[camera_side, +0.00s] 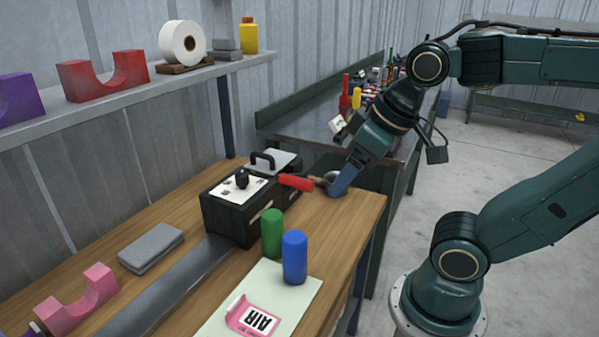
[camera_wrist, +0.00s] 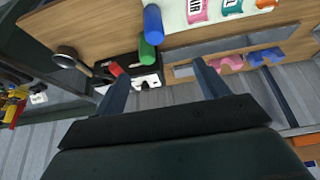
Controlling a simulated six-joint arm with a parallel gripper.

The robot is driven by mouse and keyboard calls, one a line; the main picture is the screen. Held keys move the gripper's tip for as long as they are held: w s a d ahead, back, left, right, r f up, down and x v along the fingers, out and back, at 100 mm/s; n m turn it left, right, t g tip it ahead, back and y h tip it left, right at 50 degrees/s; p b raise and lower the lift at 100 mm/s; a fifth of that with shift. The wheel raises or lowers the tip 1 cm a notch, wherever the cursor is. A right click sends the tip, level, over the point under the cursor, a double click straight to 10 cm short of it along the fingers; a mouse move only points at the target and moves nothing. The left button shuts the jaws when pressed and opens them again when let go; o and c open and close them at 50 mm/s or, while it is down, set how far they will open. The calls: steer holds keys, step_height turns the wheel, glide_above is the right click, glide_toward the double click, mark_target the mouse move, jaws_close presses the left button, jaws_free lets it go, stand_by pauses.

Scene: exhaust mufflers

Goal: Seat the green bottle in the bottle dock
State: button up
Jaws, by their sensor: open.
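The green bottle (camera_side: 271,234), a plain rounded cylinder, stands upright on the bench beside the blue bottle (camera_side: 294,257). It also shows in the wrist view (camera_wrist: 147,50), near the black box. My gripper (camera_side: 342,184) is above the far right end of the bench, near the ladle, apart from the green bottle. In the wrist view my gripper (camera_wrist: 162,82) has its two fingers spread wide with nothing held between them. I cannot tell which thing is the bottle dock.
A black box (camera_side: 228,218) with a switch stands behind the bottles. A pale mat (camera_side: 290,292) holds a pink AIR piece (camera_side: 253,318). A pink U-shaped block (camera_side: 76,303) is front left.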

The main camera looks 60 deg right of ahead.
steer(key=shift+o, duration=0.5)
steer(key=shift+s+a, duration=0.1)
steer(key=shift+s, duration=0.55)
steer(key=shift+w, duration=0.1)
steer(key=n+g, duration=0.5)
steer(key=n, duration=1.1)
glide_above(271, 214)
step_height(271, 214, down, 12)
steer(key=shift+f, duration=0.1)
steer(key=shift+f, duration=4.2)
